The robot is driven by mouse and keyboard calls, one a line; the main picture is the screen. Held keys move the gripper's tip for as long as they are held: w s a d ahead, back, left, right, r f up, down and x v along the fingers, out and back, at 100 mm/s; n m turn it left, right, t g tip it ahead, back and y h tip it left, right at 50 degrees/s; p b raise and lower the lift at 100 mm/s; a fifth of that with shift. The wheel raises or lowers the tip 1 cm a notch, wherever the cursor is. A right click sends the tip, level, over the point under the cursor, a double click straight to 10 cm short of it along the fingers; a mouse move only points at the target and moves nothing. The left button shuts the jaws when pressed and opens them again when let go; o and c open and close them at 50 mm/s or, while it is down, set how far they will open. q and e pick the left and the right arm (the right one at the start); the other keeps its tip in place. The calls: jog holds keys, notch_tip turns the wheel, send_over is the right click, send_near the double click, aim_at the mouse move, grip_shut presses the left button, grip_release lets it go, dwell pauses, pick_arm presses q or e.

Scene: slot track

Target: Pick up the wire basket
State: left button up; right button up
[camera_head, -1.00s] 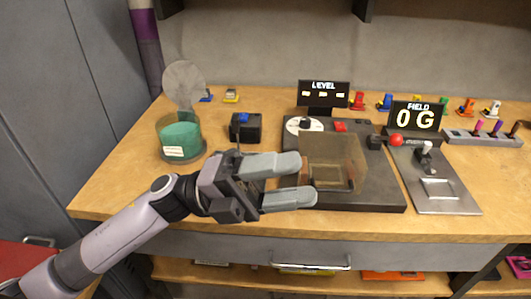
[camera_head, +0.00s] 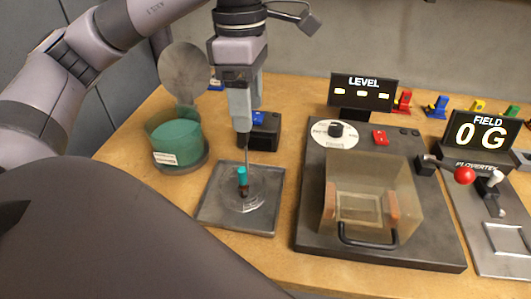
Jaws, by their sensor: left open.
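A thin upright wire stem with a teal piece (camera_head: 242,175) and a small dark lower end stands over a grey square tray (camera_head: 212,211). I take it to be the wire basket; its mesh is too small to make out. My left gripper (camera_head: 242,128) points straight down above it, fingers seen nearly edge-on. The gripper is open, with the top of the stem at or just behind its fingertips. I cannot tell whether they touch it. My right gripper is not in view.
A green round tub (camera_head: 176,143) with a raised clear lid stands left. A dark box (camera_head: 262,137) with a blue top is behind the tray. A black machine (camera_head: 310,237) with a clear chamber stands close on the right. My own dark arm part covers the lower left.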

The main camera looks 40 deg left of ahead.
pick_arm(q)
jog(key=shift+w+a+r+y, duration=0.25)
jog(key=shift+a+y, duration=0.05)
jog(key=shift+a, duration=0.35)
jog(key=shift+w+a+f, duration=0.1)
jog(key=shift+w+a, duration=0.05)
jog(key=f, duration=0.6)
jog(key=shift+a+f+b, duration=0.2)
jog(key=shift+f+b, duration=0.1)
jog(key=shift+b, duration=0.1)
grip_shut()
